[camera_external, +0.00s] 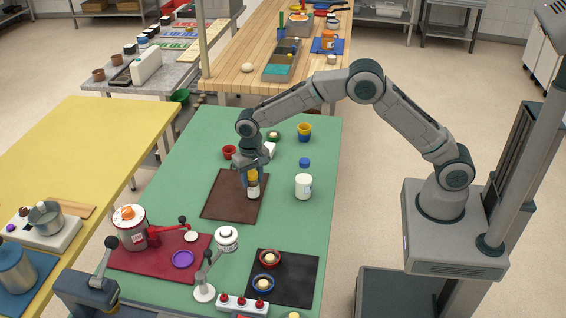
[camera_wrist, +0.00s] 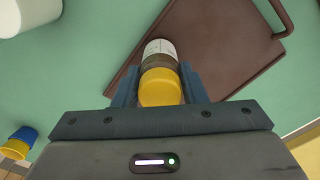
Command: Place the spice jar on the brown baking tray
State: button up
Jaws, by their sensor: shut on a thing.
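The spice jar (camera_external: 253,190) has a yellow lid, brown contents and a white label. My gripper (camera_external: 251,174) is shut on it from above, with one finger on each side. The wrist view shows the jar (camera_wrist: 159,75) between the fingers, lid toward the camera. The brown baking tray (camera_external: 222,198) lies flat on the green table; it also shows in the wrist view (camera_wrist: 215,35). The jar appears upright at the tray's right side, overlapping it in the picture. I cannot tell whether its base touches the tray.
A white bottle with a blue cap (camera_external: 304,182) stands right of the tray on the green table (camera_external: 290,225). Blue and yellow cups (camera_external: 304,132), a red cup (camera_external: 229,152) and a white item (camera_external: 269,150) are behind. A red mat (camera_external: 140,262) and black mat (camera_external: 299,290) lie in front.

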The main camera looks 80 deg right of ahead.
jog(key=o, duration=1)
jog(key=shift+o, duration=0.2)
notch_tip(320, 180, up, 12)
jog(key=shift+r+b, duration=0.1)
jog(key=shift+b, duration=0.2)
jog(key=s+r+n+t, duration=0.1)
jog(key=s+r+n, duration=0.5)
jog(key=s, duration=1)
jog(key=s+f+n+t, duration=0.2)
jog(key=s+n, duration=0.1)
jog(key=s, duration=1.8)
jog(key=shift+s+d, duration=0.25)
jog(key=shift+d, duration=0.2)
